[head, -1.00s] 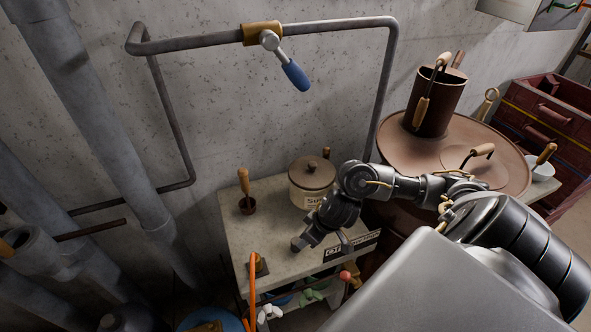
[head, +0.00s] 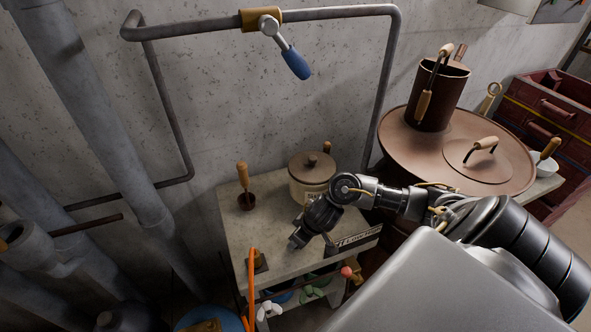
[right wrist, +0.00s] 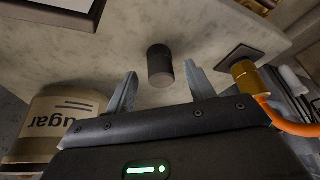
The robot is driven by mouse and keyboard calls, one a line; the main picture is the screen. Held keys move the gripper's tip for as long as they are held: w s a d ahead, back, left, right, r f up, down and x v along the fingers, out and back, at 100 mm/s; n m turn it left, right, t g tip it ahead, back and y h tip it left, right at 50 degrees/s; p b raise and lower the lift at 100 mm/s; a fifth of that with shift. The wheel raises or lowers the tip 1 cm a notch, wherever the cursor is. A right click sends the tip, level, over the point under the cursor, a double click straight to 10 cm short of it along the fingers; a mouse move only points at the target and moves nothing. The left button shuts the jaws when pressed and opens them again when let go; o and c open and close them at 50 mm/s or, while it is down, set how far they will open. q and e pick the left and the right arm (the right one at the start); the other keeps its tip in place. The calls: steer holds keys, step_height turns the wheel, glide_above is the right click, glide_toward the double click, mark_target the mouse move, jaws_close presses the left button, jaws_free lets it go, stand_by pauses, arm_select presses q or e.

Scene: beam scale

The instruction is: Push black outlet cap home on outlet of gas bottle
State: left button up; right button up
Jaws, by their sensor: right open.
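A small black cylindrical cap (right wrist: 160,62) shows in the right wrist view, against the worktop. My right gripper (right wrist: 161,78) is open, with one finger on each side of the cap in the picture; contact is not visible. In the head view my right gripper (head: 313,243) is low over the worktop near its front edge, and the cap cannot be made out there. A blue rounded body (head: 205,318), possibly the gas bottle, is cut off at the bottom edge. Its outlet cannot be made out. My left gripper is not in view.
The worktop (head: 270,225) carries a sugar pot (head: 312,170) and a wooden-handled tool (head: 243,182). A brass fitting (right wrist: 244,77) with an orange hose (right wrist: 283,119) sits near the cap. A large copper vessel (head: 400,150) stands right. The worktop's left part is mostly clear.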

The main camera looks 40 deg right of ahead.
steer(key=x, duration=0.2)
steer(key=shift+w+f+b, duration=0.25)
steer(key=shift+b, duration=0.05)
steer(key=c, duration=1)
steer(key=shift+c, duration=0.2)
steer(key=shift+r, duration=0.1)
step_height(320, 180, up, 4)
steer(key=shift+s+f+p, duration=0.1)
steer(key=shift+s+p, duration=0.05)
steer(key=shift+p, duration=0.8)
steer(key=s+r+p, duration=0.3)
steer(key=s+r, duration=0.6)
steer(key=s, duration=0.4)
steer(key=shift+s+d, duration=0.2)
steer(key=shift+s, duration=0.15)
